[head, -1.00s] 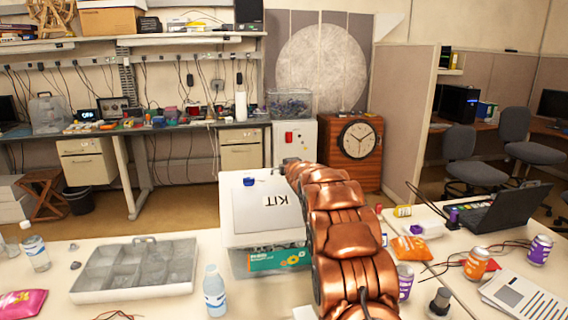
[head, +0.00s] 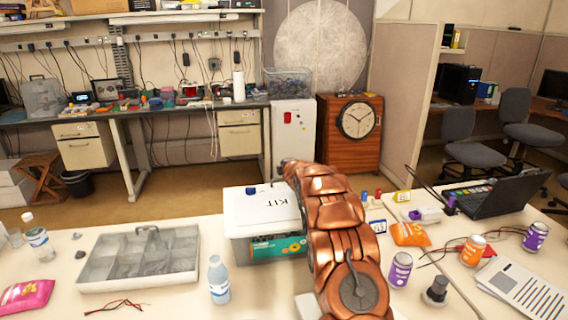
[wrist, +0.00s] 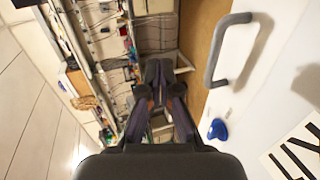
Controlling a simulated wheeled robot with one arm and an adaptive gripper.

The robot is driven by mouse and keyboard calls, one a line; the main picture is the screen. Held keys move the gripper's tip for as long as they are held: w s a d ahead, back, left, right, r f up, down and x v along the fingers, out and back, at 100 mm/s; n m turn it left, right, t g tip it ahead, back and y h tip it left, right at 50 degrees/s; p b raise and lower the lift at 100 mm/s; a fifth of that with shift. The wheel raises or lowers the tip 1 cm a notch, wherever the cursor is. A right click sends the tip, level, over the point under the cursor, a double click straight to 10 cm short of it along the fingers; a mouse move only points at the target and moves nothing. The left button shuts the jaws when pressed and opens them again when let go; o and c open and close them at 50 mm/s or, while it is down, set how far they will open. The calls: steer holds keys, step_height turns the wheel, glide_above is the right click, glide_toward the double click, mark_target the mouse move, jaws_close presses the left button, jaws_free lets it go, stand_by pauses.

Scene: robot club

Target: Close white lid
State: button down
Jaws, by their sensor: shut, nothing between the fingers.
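The white lid (head: 268,212), marked KIT, lies flat or nearly flat over a clear box (head: 240,252) with a green and orange pack inside. Whether its far edge touches the rim I cannot tell. The lid also shows at the right of the wrist view (wrist: 250,105), with a grey handle (wrist: 228,48) and a blue latch (wrist: 217,130). My gripper (wrist: 158,68) is shut and empty, just left of the lid in the wrist view. In the head view my arm hides it and the lid's right side.
A grey compartment tray (head: 140,285) and a water bottle (head: 219,280) stand left of the box. Right of my arm are cans (head: 399,270), an orange packet (head: 410,234), and a black laptop (head: 500,205). Bare tabletop shows between tray and box.

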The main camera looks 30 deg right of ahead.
steer(key=shift+w+d+f+b, duration=0.1)
steer(key=shift+w+f+b, duration=0.25)
steer(key=shift+f, duration=0.5)
steer(key=shift+w+d+f+b, duration=0.1)
steer(key=shift+w+f+b, duration=0.25)
steer(key=shift+f, duration=0.45)
steer(key=shift+w+d+f+b, duration=0.1)
steer(key=shift+w+f+b, duration=0.1)
steer(key=shift+f+b, duration=0.45)
steer(key=shift+f, duration=0.1)
step_height(320, 180, up, 14)
steer(key=s+p, duration=0.2)
steer(key=p, duration=0.5)
steer(key=shift+s+a+f, duration=0.2)
steer(key=shift+s+a, duration=0.1)
steer(key=shift+a, duration=0.05)
